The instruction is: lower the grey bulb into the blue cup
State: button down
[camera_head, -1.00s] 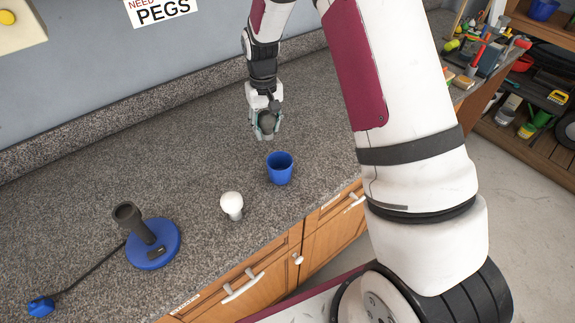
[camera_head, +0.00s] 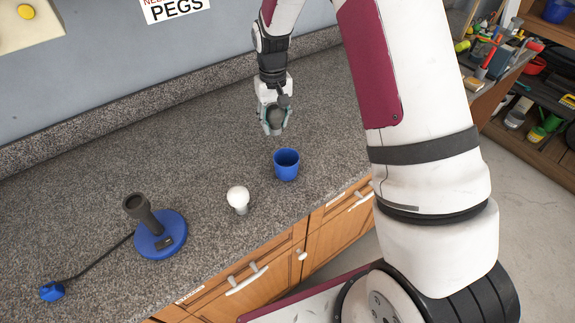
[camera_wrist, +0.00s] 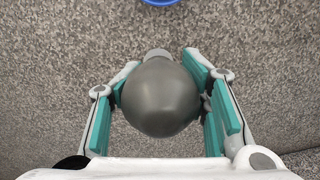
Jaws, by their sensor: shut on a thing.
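My gripper (camera_head: 273,126) is shut on the grey bulb (camera_wrist: 160,97), whose round glass sits between the teal finger pads in the wrist view. Its pale base points away from the palm. In the head view the grey bulb (camera_head: 275,116) is partly covered by the fingers. The blue cup (camera_head: 286,166) stands upright on the counter, nearer the front edge than my gripper. Only a piece of the cup's blue rim (camera_wrist: 160,2) shows at the top of the wrist view. The bulb is apart from the cup.
A white bulb (camera_head: 238,199) stands on the counter left of the cup. A blue-based lamp holder (camera_head: 160,238) with a dark socket and cord is further left. The speckled counter (camera_head: 110,155) is clear behind them, up to the wall. Wooden cabinets are below the front edge.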

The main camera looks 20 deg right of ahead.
aim_at(286, 151)
jog(key=s+r+p, duration=0.3)
jog(key=s+r, duration=0.2)
jog(key=shift+s+r+p, duration=0.2)
jog(key=shift+r+p, duration=0.15)
jog(key=shift+p, duration=0.05)
jog(key=s+f+p, duration=0.1)
jog(key=s, duration=0.1)
jog(key=s+f, duration=0.1)
jog(key=shift+s+f+p, duration=0.1)
jog(key=shift+s+p, duration=0.25)
jog(key=shift+p, duration=0.05)
jog(key=shift+f, duration=0.1)
jog(key=shift+f+b, duration=0.5)
jog(key=shift+f, duration=2.55)
jog(key=shift+f, duration=0.15)
jog(key=c, duration=0.8)
grip_release()
